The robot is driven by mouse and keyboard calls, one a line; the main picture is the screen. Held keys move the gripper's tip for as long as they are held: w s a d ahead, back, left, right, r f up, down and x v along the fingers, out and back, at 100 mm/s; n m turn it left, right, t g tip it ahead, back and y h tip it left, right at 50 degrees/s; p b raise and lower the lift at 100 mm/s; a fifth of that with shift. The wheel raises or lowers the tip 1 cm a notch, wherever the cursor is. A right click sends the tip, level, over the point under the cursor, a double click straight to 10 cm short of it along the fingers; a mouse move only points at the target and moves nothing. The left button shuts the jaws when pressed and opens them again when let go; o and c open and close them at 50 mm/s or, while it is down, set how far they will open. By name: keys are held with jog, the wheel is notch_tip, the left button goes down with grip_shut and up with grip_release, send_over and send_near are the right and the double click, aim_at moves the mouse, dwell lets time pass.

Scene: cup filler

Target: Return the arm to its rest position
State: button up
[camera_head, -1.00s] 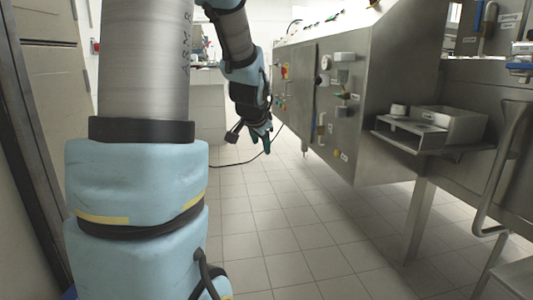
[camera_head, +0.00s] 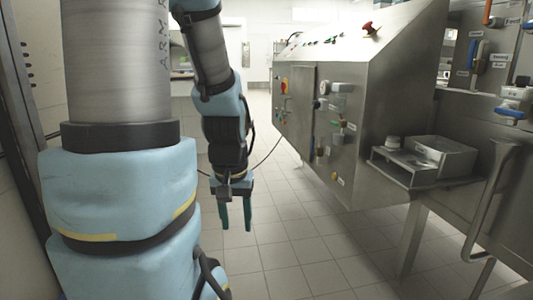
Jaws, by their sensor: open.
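My arm hangs down in the left half of the head view, with its large blue and grey links close to the camera. My gripper (camera_head: 235,214) is at the end of the arm, pointing down over the tiled floor. Its two dark green fingers are apart, with floor showing between them, and it holds nothing. It is clear of the machine to its right.
A steel machine (camera_head: 404,75) with knobs and valves stands to the right. The tiled floor (camera_head: 290,240) between is free. A wall stands close on the left.

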notch_tip(320, 180, up, 24)
jog(key=p, duration=2.1)
jog(key=shift+p, duration=0.3)
